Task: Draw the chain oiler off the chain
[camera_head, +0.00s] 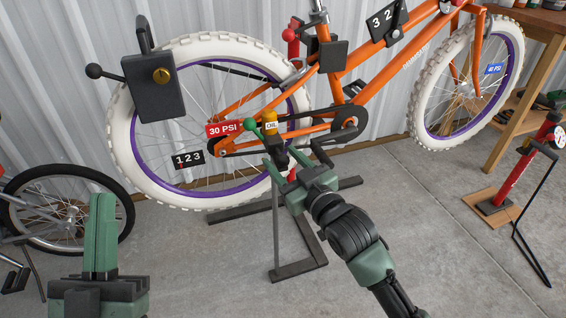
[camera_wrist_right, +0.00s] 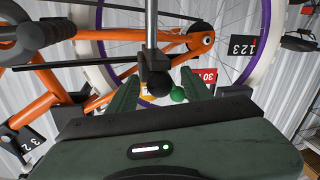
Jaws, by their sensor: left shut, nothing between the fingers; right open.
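The chain oiler (camera_head: 271,122), an orange-yellow body with a white OIL label, sits at the orange bike's chain (camera_head: 244,143) near the rear wheel. A green ball (camera_head: 252,126) shows just left of it. My right gripper (camera_head: 297,160) is open right below and in front of the oiler. In the right wrist view, a black ball (camera_wrist_right: 160,84) and the green ball (camera_wrist_right: 178,95) show between its fingers; only a sliver of the yellow body (camera_wrist_right: 145,97) shows. I cannot tell whether the fingers touch anything. My left gripper (camera_head: 102,232) is shut and empty at lower left, far from the bike.
A red 30 PSI tag (camera_head: 224,129) and a 123 plate (camera_head: 188,159) are by the rear wheel. A dark stand (camera_head: 300,262) is under the bike. A black box (camera_head: 153,87) is at upper left. A red pump (camera_head: 522,172) stands right.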

